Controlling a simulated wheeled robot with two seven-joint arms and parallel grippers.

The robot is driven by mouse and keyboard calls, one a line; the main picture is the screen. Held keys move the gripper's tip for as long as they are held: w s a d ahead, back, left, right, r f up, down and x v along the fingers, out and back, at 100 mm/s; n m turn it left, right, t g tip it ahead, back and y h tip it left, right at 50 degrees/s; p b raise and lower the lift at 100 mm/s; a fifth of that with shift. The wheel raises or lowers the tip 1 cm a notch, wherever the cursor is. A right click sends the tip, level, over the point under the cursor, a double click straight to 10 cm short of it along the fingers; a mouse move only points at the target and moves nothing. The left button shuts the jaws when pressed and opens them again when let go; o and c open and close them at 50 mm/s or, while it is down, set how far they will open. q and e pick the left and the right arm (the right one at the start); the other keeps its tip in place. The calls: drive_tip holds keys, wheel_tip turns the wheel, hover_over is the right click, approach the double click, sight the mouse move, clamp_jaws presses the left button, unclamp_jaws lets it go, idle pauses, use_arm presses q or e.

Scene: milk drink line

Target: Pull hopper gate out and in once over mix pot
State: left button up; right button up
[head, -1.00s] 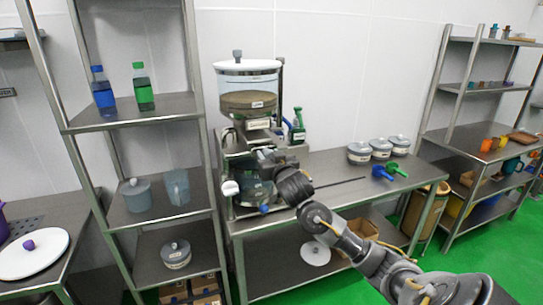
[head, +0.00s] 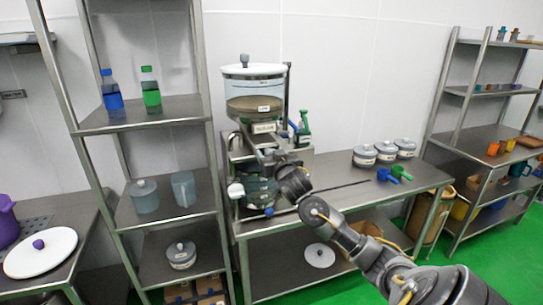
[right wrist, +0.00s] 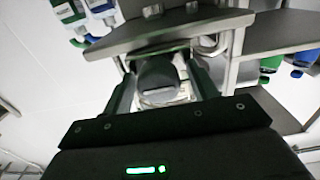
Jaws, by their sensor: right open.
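The hopper (head: 254,98), a clear round vessel with a white lid and brown contents, stands on a metal frame on the table. The mix pot (head: 258,188), glassy and partly hidden by my arm, sits below it. My right gripper (head: 272,160) is at the front of the frame, under the hopper's outlet; its fingers are hard to make out there. In the right wrist view my right gripper (right wrist: 162,88) is open, with a dark rounded knob (right wrist: 158,74), probably the gate's handle, between its fingers. Contact cannot be told. My left gripper is not in view.
A shelf rack (head: 160,112) with bottles and jugs stands close at the left. A green bottle (head: 304,126) is beside the hopper. Lidded tubs (head: 384,151) and blue and green scoops (head: 394,173) lie on the right of the table (head: 338,172). Another rack stands far right.

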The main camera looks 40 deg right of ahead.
drive_tip(key=b+v, duration=0.4)
drive_tip(key=v, duration=0.6)
drive_tip(key=shift+s, duration=0.35)
drive_tip(key=shift+a, duration=0.1)
idle(0.6)
